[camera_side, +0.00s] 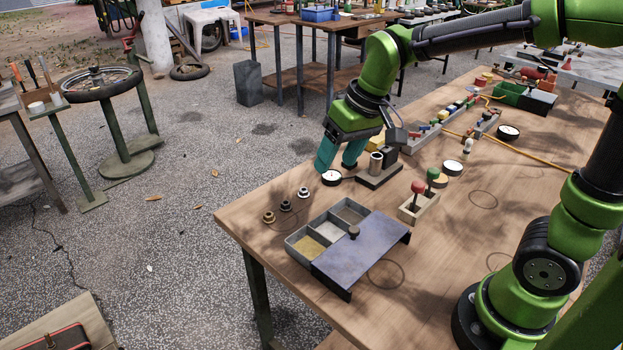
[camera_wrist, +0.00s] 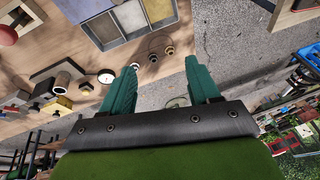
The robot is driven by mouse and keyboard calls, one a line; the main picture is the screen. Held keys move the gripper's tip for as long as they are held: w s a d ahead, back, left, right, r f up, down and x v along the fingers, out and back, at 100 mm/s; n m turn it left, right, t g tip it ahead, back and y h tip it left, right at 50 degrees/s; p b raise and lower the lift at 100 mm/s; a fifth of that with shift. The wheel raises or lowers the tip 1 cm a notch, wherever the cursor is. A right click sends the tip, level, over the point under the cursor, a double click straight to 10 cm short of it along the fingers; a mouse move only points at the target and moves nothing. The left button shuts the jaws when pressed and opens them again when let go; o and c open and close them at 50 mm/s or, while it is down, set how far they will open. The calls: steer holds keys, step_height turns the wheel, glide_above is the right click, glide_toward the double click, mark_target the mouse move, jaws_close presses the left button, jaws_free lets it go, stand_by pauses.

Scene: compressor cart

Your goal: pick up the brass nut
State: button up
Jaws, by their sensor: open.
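The brass nut (camera_side: 268,217) sits on the wooden bench near its left edge, at the near end of a row of three small nuts. A dark nut (camera_side: 286,205) and a silver nut (camera_side: 303,192) stand beside it, apart from each other. In the wrist view the brass nut (camera_wrist: 168,50) shows between my open teal fingers. My gripper (camera_side: 337,166) is open and empty, pointing down behind the row near a round gauge. It also shows in the wrist view (camera_wrist: 160,70). It is clear of the brass nut, which is fully visible.
A three-compartment tray (camera_side: 290,243) with a partly covering blue-grey lid (camera_side: 362,255) lies right of the nuts. The round gauge (camera_side: 331,177), a block with a metal cylinder (camera_side: 376,163) and a holder with red and green knobs (camera_side: 420,207) stand nearby. The bench edge is close.

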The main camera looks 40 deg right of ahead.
steer(key=w+a+f+n+g, duration=0.1)
steer(key=w+f+n, duration=0.15)
steer(key=w, duration=0.45)
steer(key=w+a+f+n+g, duration=0.1)
steer(key=w+a+f+n, duration=0.1)
steer(key=w+f, duration=0.35)
steer(key=n+h, duration=0.1)
steer(key=n, duration=0.1)
glide_above(269, 214)
steer(key=f, duration=0.5)
steer(key=s+f, duration=0.1)
steer(key=f, duration=0.2)
steer(key=shift+d+f, duration=0.1)
steer(key=shift+d, duration=0.15)
steer(key=shift+m, duration=0.25)
steer(key=shift+w+a+f, duration=0.15)
steer(key=shift+w+f, duration=0.05)
steer(key=shift+f, duration=1.1)
steer(key=shift+w+a+f, duration=0.15)
steer(key=shift+f, duration=1.15)
steer(key=c, duration=1.1)
